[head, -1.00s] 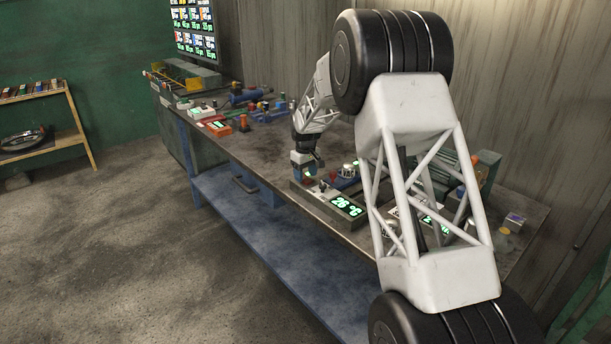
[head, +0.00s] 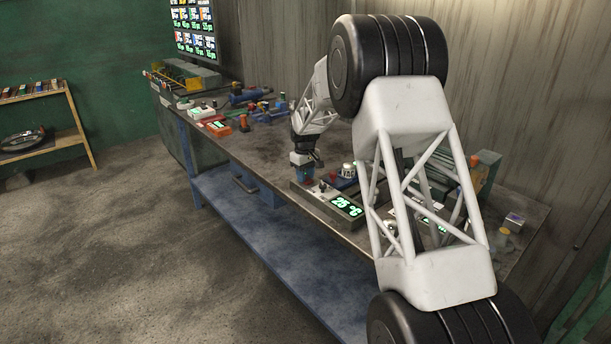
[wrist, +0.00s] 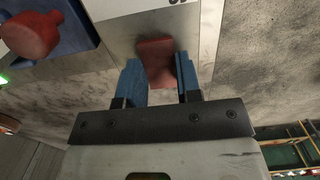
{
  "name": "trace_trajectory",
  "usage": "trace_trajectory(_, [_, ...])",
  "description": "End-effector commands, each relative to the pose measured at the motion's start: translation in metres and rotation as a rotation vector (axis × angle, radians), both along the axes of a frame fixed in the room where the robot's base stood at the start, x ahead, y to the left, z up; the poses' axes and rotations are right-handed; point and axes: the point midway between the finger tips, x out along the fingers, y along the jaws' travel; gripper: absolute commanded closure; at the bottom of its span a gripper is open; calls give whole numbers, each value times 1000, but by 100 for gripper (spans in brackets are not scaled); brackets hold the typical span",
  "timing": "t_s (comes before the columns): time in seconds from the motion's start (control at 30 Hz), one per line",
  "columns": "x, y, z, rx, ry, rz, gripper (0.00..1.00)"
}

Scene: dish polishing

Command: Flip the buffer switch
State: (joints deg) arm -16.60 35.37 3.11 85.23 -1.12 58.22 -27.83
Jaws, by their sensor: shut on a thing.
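A red switch (wrist: 157,62) stands on a grey metal panel (wrist: 118,80) in the wrist view. My gripper (wrist: 160,82) has its two blue fingers on either side of the switch and is shut on it. In the head view my gripper (head: 306,178) is low over the left end of a panel with a green "25 °C" display (head: 347,206), on the workbench. The switch is mostly hidden by the fingers there, and I cannot tell which way it is tipped.
A red knob on a blue block (wrist: 75,32) is close at left in the wrist view. The bench (head: 262,150) holds orange and white devices (head: 217,127) farther back. Its middle is fairly clear. A wooden shelf (head: 75,138) stands far left.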

Motion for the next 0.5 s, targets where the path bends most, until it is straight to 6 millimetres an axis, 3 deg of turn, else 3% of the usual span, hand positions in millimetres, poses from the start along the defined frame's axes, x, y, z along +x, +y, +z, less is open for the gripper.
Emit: trace_trajectory(0.5, [1,2,-1,-61,59,0,92])
